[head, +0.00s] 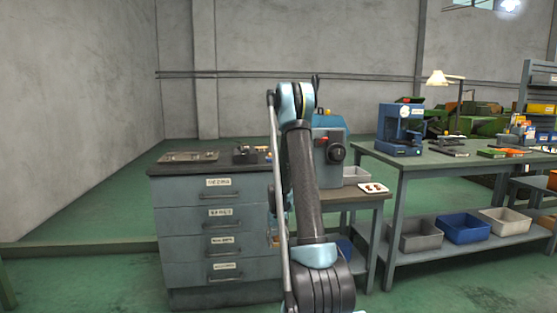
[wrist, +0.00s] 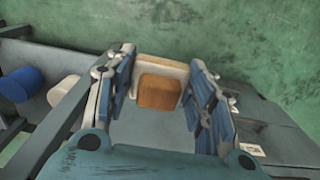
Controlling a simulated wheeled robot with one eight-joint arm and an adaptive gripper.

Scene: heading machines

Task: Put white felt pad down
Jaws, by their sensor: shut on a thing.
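In the wrist view, my gripper (wrist: 163,85) has its two blue-padded fingers on either side of an off-white piece, which I take to be the white felt pad (wrist: 165,65). An orange-brown face (wrist: 158,93) shows at its near side; I cannot tell whether this belongs to the pad. The gripper is shut on the pad, and the green floor shows beyond it. In the head view, my arm stands in front of the machine and hides the gripper's fingertips and the pad.
A grey drawer cabinet (head: 215,243) stands left of my arm.

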